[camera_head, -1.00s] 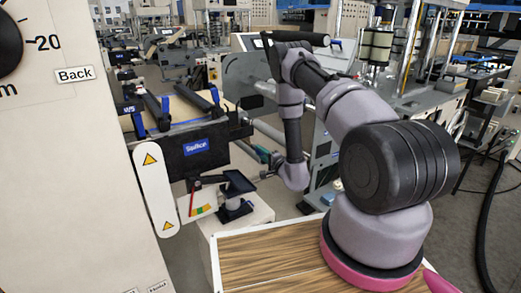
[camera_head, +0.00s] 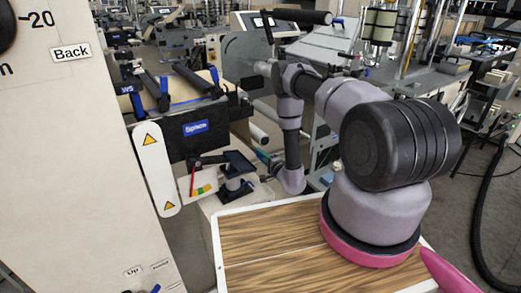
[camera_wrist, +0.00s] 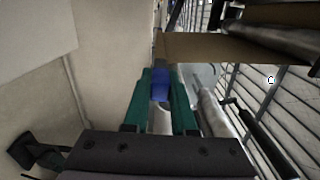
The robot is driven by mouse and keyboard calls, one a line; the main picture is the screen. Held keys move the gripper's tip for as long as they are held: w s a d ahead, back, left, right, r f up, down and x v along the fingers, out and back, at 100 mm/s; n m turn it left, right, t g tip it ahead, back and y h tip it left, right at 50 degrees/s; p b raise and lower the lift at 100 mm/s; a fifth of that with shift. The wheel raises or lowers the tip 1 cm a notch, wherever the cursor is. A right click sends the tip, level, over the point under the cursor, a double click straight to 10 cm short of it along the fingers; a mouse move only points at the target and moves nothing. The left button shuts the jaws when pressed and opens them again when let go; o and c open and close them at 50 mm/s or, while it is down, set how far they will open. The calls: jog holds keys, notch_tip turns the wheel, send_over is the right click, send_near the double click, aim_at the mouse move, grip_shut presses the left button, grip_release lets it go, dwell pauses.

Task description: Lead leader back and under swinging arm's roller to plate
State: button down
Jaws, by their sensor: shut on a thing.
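In the wrist view my gripper (camera_wrist: 160,86) has its green fingers closed on a blue tab (camera_wrist: 160,80). A brown kraft leader (camera_wrist: 240,46) stretches right from the fingertips. In the head view a white arm with yellow warning triangles (camera_head: 154,167), apparently the swinging arm, hangs at the left of the machine. A dark plate with a blue "Splice" label (camera_head: 174,148) is beside it. The swinging arm's roller is not clearly visible. My fingertips are hard to make out in the head view, beyond my wrist.
A pale machine panel (camera_head: 90,170) fills the left side. In the wrist view a pale wall (camera_wrist: 105,65) is close on the left, and metal rollers (camera_wrist: 270,38) and rods are on the right. A small stand with a coloured card (camera_head: 198,187) is below the plate.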

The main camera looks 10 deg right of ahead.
jog(key=shift+f, duration=0.9)
jog(key=shift+d, duration=0.1)
jog(key=shift+w+d+f, duration=0.3)
jog(key=shift+d+f, duration=0.45)
jog(key=shift+f, duration=0.05)
jog(key=w+d, duration=0.2)
jog(key=d, duration=0.6)
jog(key=shift+w, duration=0.4)
jog(key=shift+d+r, duration=0.1)
jog(key=shift+w+d+r, duration=0.15)
jog(key=shift+d+r, duration=0.25)
jog(key=shift+r, duration=0.25)
jog(key=shift+w+d+r, duration=0.15)
jog(key=shift+d+r, duration=0.2)
jog(key=shift+r, duration=0.35)
jog(key=shift+w+d+r, duration=0.15)
jog(key=shift+d+r, duration=0.25)
jog(key=shift+r, duration=0.25)
